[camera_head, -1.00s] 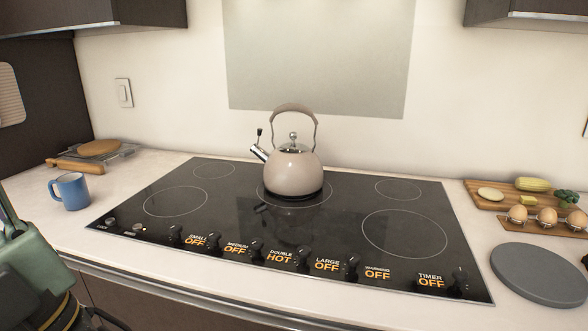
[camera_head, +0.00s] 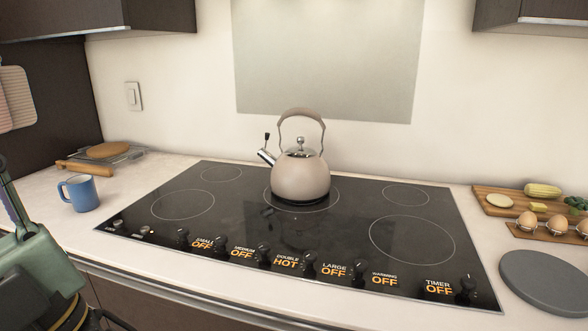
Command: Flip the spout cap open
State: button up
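A beige kettle (camera_head: 301,177) with a tall arched handle (camera_head: 302,113) stands upright on the middle burner of the black cooktop. Its metal spout (camera_head: 267,157) points up and to the left. A small dark lever (camera_head: 266,139) sticks up at the spout's tip. The spout cap is too small here to tell whether it is open or shut. My green arm (camera_head: 36,262) shows at the lower left edge, well apart from the kettle. My gripper is not in view.
A blue mug (camera_head: 78,194) stands on the counter left of the cooktop (camera_head: 340,228). Behind it lie a rolling pin (camera_head: 86,167) and a rack (camera_head: 150,155). A board with food (camera_head: 490,205), an egg holder (camera_head: 520,232) and a grey round slab (camera_head: 545,282) are at right.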

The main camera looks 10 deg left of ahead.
aim_at(267, 135)
jog(key=i+l+u, duration=0.7)
jog(key=i+l, duration=0.15)
